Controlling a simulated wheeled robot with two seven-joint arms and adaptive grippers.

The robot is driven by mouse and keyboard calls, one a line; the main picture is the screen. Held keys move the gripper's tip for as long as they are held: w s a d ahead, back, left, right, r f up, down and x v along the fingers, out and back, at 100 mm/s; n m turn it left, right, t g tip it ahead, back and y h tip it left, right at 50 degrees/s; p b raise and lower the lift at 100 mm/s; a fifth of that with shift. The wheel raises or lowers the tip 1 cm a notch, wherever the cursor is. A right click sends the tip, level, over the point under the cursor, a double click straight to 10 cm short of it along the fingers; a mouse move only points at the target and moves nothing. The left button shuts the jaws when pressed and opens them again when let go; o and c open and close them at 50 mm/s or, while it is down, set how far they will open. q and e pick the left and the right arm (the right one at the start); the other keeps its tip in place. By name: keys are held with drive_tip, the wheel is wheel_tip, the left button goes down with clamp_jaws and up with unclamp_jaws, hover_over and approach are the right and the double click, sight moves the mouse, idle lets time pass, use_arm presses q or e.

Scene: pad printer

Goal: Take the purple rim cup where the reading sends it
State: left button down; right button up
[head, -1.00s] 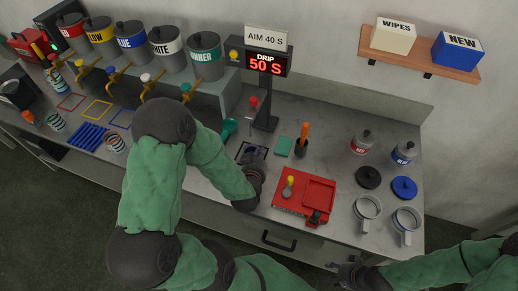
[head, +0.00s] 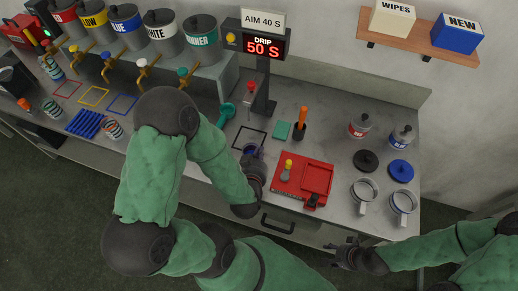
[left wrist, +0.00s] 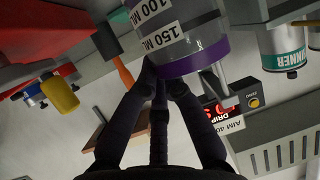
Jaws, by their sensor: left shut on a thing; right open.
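The purple rim cup (left wrist: 205,57) is in the left wrist view, a clear graduated cup marked 100 and 150 ML with a purple band. My left gripper (left wrist: 163,82) is shut on it. In the head view my left gripper (head: 257,156) is at the front edge of a black square outline (head: 248,137), and only a small purple-blue part of the cup (head: 250,149) shows. The display (head: 263,47) reads DRIP 50 S; the sign (head: 263,19) above reads AIM 40 S. My right gripper (head: 340,250) is open and empty in front of the counter.
A red tray device (head: 302,180) stands just right of my left gripper. Tanks with taps, including the thinner tank (head: 202,45), line the back left. Two lidded cans, two lids and two handled cups (head: 364,192) stand at the right. A shelf (head: 415,37) hangs above.

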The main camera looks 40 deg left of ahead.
idle(0.3)
drive_tip(key=shift+r+p, duration=2.15)
drive_tip(key=shift+r, duration=0.05)
